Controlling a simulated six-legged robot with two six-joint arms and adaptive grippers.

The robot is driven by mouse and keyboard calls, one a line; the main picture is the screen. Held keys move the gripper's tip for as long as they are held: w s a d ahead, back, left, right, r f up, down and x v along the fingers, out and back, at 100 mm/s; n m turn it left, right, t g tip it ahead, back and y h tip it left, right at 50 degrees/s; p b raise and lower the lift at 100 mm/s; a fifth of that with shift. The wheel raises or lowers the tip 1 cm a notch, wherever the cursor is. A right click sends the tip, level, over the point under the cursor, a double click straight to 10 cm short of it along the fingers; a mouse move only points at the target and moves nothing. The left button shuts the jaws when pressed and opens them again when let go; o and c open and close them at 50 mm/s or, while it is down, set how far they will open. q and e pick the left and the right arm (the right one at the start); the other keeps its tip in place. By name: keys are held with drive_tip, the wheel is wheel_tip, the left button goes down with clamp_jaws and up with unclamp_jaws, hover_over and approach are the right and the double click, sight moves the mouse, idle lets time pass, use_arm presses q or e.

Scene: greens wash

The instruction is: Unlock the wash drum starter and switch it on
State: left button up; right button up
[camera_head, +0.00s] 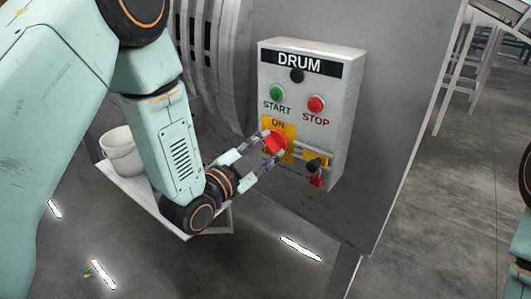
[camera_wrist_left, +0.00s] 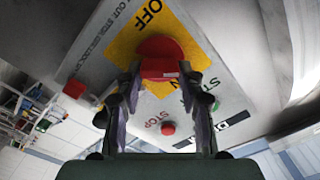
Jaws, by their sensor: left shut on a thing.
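A pale grey starter box marked DRUM (camera_head: 348,95) is fixed to a dark grey panel. Its red rotary knob (camera_head: 277,141) sits on a yellow plate (camera_head: 268,124) with ON above it. The knob also shows in the left wrist view (camera_wrist_left: 160,48), where OFF is readable on the plate. My left gripper (camera_head: 268,146) is shut on the knob, one finger on each side. A dark padlock-like piece (camera_head: 315,165) with a red tag (camera_head: 316,181) is on the box to the right of the knob. My right gripper is out of view.
A green START button (camera_head: 277,93) and a red STOP button (camera_head: 316,104) sit above the knob, with a dark round piece (camera_head: 296,76) higher up. A white pot (camera_head: 121,152) stands on a pale shelf (camera_head: 140,190) at left.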

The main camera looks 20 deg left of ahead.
use_arm(q)
drive_tip(key=m+b, duration=0.1)
drive_tip(key=m, duration=0.1)
drive_tip(key=m+b, duration=0.1)
drive_tip(key=m, duration=0.1)
drive_tip(key=shift+f+m, duration=0.2)
drive_tip(key=shift+m, duration=0.1)
drive_tip(key=m+b, duration=0.2)
drive_tip(key=m, duration=0.1)
drive_tip(key=shift+d+m, duration=0.1)
drive_tip(key=shift+m, duration=0.2)
drive_tip(key=shift+m+b, duration=0.55)
drive_tip(key=shift+m, duration=0.05)
drive_tip(key=shift+r, duration=0.1)
drive_tip(key=o, duration=1.2)
drive_tip(key=shift+w, duration=0.15)
drive_tip(key=shift+c, duration=0.2)
drive_tip(key=v, duration=0.7)
drive_tip(key=shift+s, duration=0.3)
